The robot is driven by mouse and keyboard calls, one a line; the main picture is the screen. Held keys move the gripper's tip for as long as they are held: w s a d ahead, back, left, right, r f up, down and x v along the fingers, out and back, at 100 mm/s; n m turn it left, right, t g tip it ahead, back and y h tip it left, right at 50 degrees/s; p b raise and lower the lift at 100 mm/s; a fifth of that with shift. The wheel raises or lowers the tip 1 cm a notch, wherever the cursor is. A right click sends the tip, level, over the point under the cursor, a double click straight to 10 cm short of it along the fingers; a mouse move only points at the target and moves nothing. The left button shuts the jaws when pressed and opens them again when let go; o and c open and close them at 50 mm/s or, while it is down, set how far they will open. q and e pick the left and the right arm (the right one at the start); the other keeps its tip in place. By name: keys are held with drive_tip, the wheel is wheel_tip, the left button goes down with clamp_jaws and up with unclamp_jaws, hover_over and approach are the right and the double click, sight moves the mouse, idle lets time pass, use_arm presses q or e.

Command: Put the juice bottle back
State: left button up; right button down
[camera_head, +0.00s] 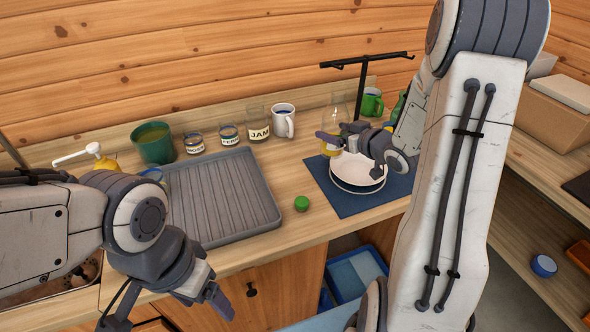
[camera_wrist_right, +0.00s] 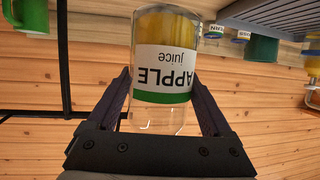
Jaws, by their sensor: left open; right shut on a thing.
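The juice bottle (camera_wrist_right: 165,75) is clear glass with yellow juice and a white and green "APPLE juice" label. My right gripper (camera_wrist_right: 163,100) is shut on it, with one finger on each side. The label reads upside down in this view, and the surroundings look inverted too. In the head view my right gripper (camera_head: 335,142) is over the plate and mat, and covers much of the bottle. A clear glass shape (camera_head: 338,102) shows just above it. A small green cap (camera_head: 302,203) lies on the counter. My left gripper (camera_head: 213,296) is open and empty at the counter's front.
A white plate (camera_head: 352,181) rests on a blue mat (camera_head: 385,196). A grey ribbed tray (camera_head: 222,200) fills the middle counter. Behind it stand a green pot (camera_head: 153,146), small jars, a JAM jar (camera_head: 257,126) and a white mug (camera_head: 283,122). A black rack (camera_head: 362,75) and green mug (camera_head: 373,103) stand farther right.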

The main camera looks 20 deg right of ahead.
drive_tip(key=w+a+f, duration=0.1)
drive_tip(key=a+f, duration=0.2)
drive_tip(key=w+a+f+p, duration=0.1)
drive_tip(key=a+f, duration=0.2)
drive_tip(key=w+a+f, duration=0.2)
drive_tip(key=a+f, duration=0.1)
drive_tip(key=f, duration=0.1)
drive_tip(key=shift+a, duration=0.3)
drive_tip(key=shift+f, duration=0.3)
unclamp_jaws()
drive_tip(key=shift+r, duration=0.15)
